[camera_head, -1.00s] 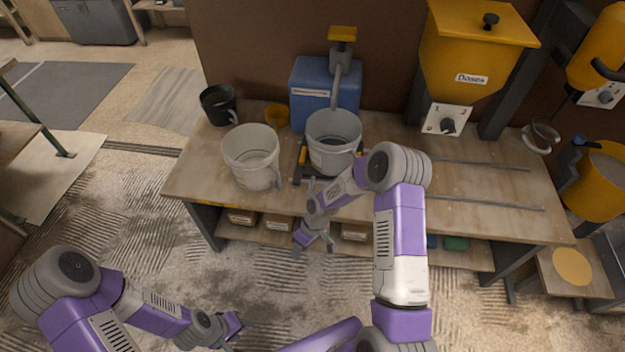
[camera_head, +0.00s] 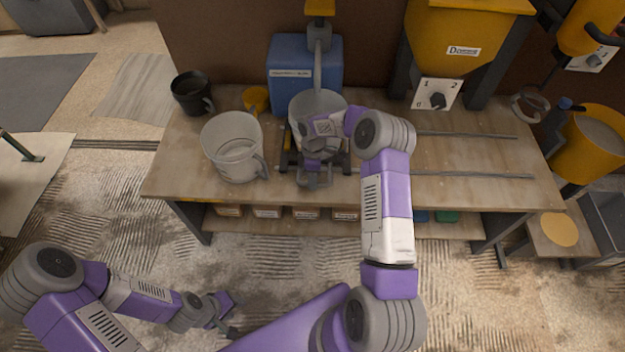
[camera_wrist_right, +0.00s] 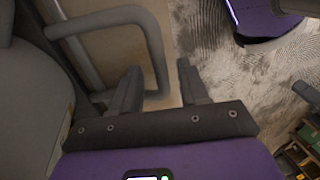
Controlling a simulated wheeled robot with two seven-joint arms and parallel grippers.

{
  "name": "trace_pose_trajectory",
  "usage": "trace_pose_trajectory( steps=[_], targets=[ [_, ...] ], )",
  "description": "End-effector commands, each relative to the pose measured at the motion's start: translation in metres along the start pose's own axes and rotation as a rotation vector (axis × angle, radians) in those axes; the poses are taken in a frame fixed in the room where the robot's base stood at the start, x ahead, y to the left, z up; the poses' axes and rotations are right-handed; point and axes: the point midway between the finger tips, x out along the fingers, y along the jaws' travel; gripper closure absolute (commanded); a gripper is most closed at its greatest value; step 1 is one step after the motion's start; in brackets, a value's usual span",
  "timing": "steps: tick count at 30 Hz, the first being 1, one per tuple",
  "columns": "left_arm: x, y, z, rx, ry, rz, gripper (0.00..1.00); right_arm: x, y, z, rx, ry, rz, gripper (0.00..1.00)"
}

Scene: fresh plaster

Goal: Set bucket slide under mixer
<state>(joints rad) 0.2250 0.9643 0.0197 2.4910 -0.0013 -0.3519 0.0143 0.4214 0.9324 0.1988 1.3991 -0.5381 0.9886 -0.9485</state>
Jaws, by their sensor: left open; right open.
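A pale grey bucket (camera_head: 318,103) stands upright on a dark slide cradle (camera_head: 288,160) in front of the blue tank. My right gripper (camera_head: 316,180) is open at the bucket's near side, and my wrist hides part of the bucket. In the right wrist view, my open fingers (camera_wrist_right: 160,85) are beside a grey loop handle (camera_wrist_right: 145,30); the left finger overlaps the loop, and contact is unclear. Two slide rails (camera_head: 465,136) run right along the bench. The likely mixer, a yellow machine (camera_head: 590,30) with a ring-shaped paddle (camera_head: 529,104), hangs at the right. My left gripper (camera_head: 232,316) is open and empty, low at left.
Another bucket with a handle (camera_head: 233,148) stands left of the cradle. A black mug (camera_head: 192,93) and yellow cup (camera_head: 256,99) are behind it. A yellow hopper (camera_head: 462,30) with a dial overhangs the back. The bench (camera_head: 400,195) is bare around the rails.

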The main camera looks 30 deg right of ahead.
Motion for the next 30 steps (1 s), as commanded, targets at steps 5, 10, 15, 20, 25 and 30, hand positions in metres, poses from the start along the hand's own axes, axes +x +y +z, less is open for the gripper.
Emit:
trace_pose_trajectory(
  steps=[5,10,15,20,25,30],
  targets=[
    [0.0018,-0.0006,-0.0002,0.0,0.0,0.0,0.57,0.0087,-0.0002,-0.0002,0.001,0.001,0.0,0.56],
    [0.0015,-0.0005,-0.0002,0.0,0.0,0.0,0.57,0.0085,-0.0002,-0.0002,0.002,0.001,0.0,0.56],
    [0.0015,-0.0004,-0.0002,0.0,0.0,0.0,0.57,0.0083,-0.0002,-0.0002,0.001,0.001,0.0,0.76],
    [0.0015,-0.0005,-0.0002,0.0,0.0,0.0,0.57,0.0082,-0.0002,-0.0002,0.001,0.001,0.0,1.0],
    [0.0015,-0.0005,-0.0002,0.0,0.0,0.0,0.57,0.0081,-0.0002,-0.0002,0.002,0.001,0.0,1.0],
    [0.0014,-0.0004,-0.0002,0.0,0.0,0.0,0.57,0.0079,-0.0002,0.0005,0.002,0.001,0.0,1.0]
  ],
)
